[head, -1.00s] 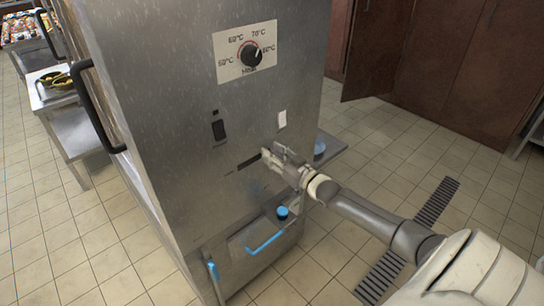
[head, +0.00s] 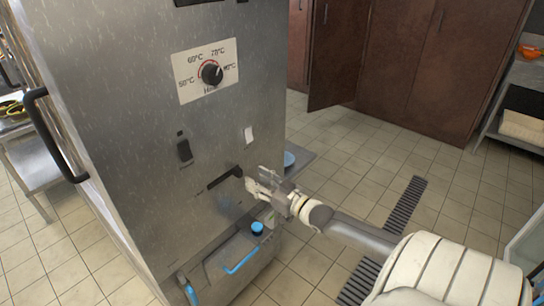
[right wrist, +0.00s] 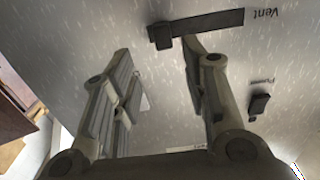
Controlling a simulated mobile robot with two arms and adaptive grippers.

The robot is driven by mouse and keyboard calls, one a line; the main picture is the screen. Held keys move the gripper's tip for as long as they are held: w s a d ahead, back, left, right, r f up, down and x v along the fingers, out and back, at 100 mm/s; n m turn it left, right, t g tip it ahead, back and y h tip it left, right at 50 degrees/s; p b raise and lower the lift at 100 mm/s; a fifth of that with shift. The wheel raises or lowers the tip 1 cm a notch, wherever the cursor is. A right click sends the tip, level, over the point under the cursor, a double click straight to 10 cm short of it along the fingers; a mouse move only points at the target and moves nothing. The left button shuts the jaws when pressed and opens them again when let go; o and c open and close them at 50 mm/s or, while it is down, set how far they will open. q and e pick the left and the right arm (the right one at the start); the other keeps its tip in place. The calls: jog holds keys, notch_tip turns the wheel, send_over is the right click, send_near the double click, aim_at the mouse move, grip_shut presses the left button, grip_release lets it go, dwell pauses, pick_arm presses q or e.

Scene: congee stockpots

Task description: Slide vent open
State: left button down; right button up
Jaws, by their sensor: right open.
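The vent (head: 224,178) is a dark slot on the front panel of the steel cabinet (head: 130,130), below the temperature dial. In the right wrist view the vent slot (right wrist: 215,25) runs across the top beside its "Vent" label, with a small dark slider tab (right wrist: 160,36) at the slot's left end. My right gripper (head: 256,181) is at the right end of the slot in the head view. In the right wrist view my right gripper (right wrist: 158,55) is open, its fingers apart, with the tab between their tips; contact cannot be told. My left gripper is out of view.
A temperature dial (head: 211,73), a black switch (head: 184,150) and a white switch (head: 248,134) are on the panel. A black door handle (head: 52,135) sticks out at left. Tiled floor is open at right.

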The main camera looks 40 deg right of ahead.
jog(key=shift+s+d, duration=0.15)
jog(key=shift+s, duration=1.15)
jog(key=shift+s+d, duration=0.1)
jog(key=shift+s, duration=1.15)
